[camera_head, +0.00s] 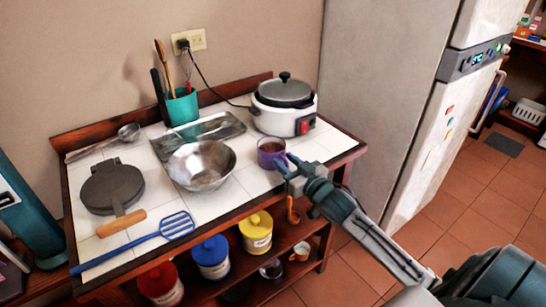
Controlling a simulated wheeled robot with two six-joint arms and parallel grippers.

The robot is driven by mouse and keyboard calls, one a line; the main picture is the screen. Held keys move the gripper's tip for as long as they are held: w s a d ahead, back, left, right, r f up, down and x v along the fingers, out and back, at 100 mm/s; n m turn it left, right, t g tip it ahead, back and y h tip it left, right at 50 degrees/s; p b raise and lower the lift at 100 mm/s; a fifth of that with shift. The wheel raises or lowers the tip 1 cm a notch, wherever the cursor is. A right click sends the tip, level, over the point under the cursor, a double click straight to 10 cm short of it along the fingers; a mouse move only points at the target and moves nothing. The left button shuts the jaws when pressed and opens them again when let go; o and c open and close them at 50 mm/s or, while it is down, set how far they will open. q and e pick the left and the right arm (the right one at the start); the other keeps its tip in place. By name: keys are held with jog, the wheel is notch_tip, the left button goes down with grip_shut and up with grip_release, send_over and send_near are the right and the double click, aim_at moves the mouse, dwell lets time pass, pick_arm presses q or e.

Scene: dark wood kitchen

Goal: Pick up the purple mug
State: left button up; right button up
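The purple mug (270,153) stands upright on the white tiled counter (240,190), near its right front part and in front of the white cooker. Its inside looks brownish. My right gripper (285,165) reaches in from the lower right, with its fingertips at the mug's right side. The fingertips overlap the mug's edge in the picture. I cannot tell whether they touch it, or whether the fingers are open or closed on its handle, which I cannot make out. My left gripper is not in view.
A white cooker (284,119) stands behind the mug. A metal bowl (202,166) and a tray (215,129) are left of it. A waffle iron (112,188) and a blue slotted turner (140,243) lie further left. A fridge (375,90) stands at the right.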

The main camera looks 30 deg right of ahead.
grip_shut()
jog(key=shift+r, duration=0.2)
